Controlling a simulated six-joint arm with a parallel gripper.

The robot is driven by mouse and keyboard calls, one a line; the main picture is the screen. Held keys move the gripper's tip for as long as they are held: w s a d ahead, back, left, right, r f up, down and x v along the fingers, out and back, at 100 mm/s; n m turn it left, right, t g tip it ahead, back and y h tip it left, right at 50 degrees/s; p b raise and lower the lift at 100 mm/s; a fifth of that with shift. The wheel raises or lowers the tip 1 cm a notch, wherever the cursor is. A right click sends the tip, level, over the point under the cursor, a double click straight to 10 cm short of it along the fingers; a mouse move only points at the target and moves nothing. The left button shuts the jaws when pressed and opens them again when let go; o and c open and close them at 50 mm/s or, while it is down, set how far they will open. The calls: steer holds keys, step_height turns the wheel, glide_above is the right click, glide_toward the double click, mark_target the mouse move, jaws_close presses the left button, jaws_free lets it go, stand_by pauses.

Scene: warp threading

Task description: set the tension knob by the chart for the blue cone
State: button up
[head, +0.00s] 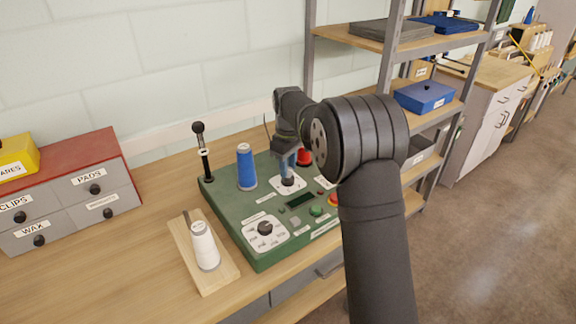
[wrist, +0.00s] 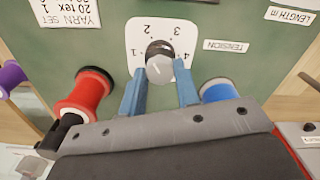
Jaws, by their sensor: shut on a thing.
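The tension knob (wrist: 160,66) is round and grey with a dark upper part. It sits on a white dial plate (wrist: 135,30) marked 1 to 4, beside a TENSION label; its exact setting is unclear. My gripper (wrist: 161,76) has its two blue fingers shut on the knob's sides; it also shows over the knob in the head view (head: 288,165). The blue cone (head: 246,168) stands upright on the green panel, left of my gripper. A chart (wrist: 66,12) headed YARN SET is cut off at the wrist view's top left; one row, 20 tex 1, shows.
A red spool (wrist: 84,93) is close to my gripper's left in the wrist view. The green panel (head: 232,226) also bears a second dial (head: 265,229), buttons and a black lever (head: 203,150). A white cone (head: 204,246) is on a wooden board in front.

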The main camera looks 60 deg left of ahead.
steer(key=shift+m, duration=0.4)
steer(key=m, duration=1.1)
steer(key=shift+r, duration=0.1)
stand_by(0.3)
steer(key=o, duration=1)
steer(key=shift+c, duration=0.2)
step_height(320, 180, up, 17)
steer(key=shift+r, duration=0.2)
